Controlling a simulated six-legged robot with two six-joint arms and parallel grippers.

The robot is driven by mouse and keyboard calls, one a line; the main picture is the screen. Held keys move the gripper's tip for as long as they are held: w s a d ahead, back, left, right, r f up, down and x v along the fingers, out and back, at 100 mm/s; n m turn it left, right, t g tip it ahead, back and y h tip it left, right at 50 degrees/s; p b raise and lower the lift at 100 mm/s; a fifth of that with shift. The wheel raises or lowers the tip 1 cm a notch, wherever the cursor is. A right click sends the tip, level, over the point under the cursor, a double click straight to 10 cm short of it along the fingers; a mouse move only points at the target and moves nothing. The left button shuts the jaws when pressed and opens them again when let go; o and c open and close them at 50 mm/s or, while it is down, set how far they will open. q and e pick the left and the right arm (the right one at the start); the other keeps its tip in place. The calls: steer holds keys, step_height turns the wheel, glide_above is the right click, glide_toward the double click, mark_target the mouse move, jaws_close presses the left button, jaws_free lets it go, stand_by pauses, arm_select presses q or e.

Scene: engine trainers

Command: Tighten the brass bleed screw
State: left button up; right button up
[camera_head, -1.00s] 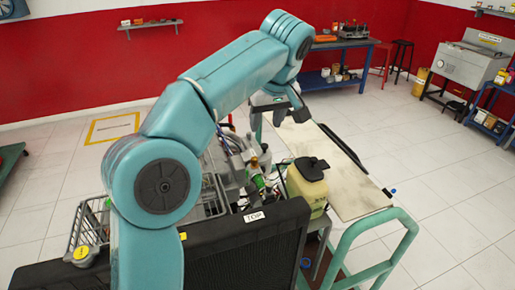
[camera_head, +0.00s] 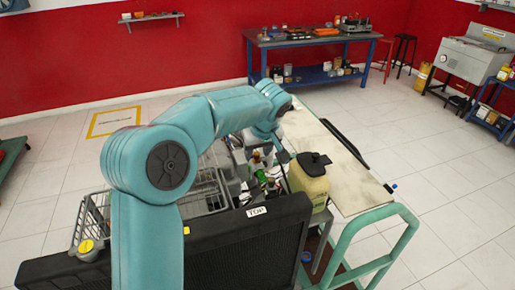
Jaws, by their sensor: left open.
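My left arm reaches over the engine trainer from the left. My left gripper (camera_head: 281,151) is low over the engine parts, just left of the yellowish reservoir with a black cap (camera_head: 309,178); its dark fingers are small and partly hidden by the arm. I take it as open, with nothing visibly held. The engine (camera_head: 258,170) shows as a cluster of grey, green and brownish parts behind the radiator. I cannot make out the brass bleed screw; it is too small or hidden. My right gripper is not in view.
The black radiator (camera_head: 250,243) marked TOP stands in front of the engine. A pale board (camera_head: 340,170) and a teal tube frame (camera_head: 380,235) lie to the right. A wire basket (camera_head: 208,190) is at left. A blue workbench (camera_head: 310,60) stands behind.

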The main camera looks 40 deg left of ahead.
arm_select(q)
steer(key=shift+w+a+f, duration=0.2)
steer(key=shift+w+f, duration=0.05)
steer(key=shift+s+d+r, duration=0.15)
steer(key=shift+s+d, duration=0.05)
steer(key=shift+d, duration=0.05)
steer(key=shift+s+d+r, duration=0.1)
steer(key=shift+s+r, duration=0.05)
steer(key=shift+c, duration=1.2)
steer(key=c, duration=0.5)
jaws_close()
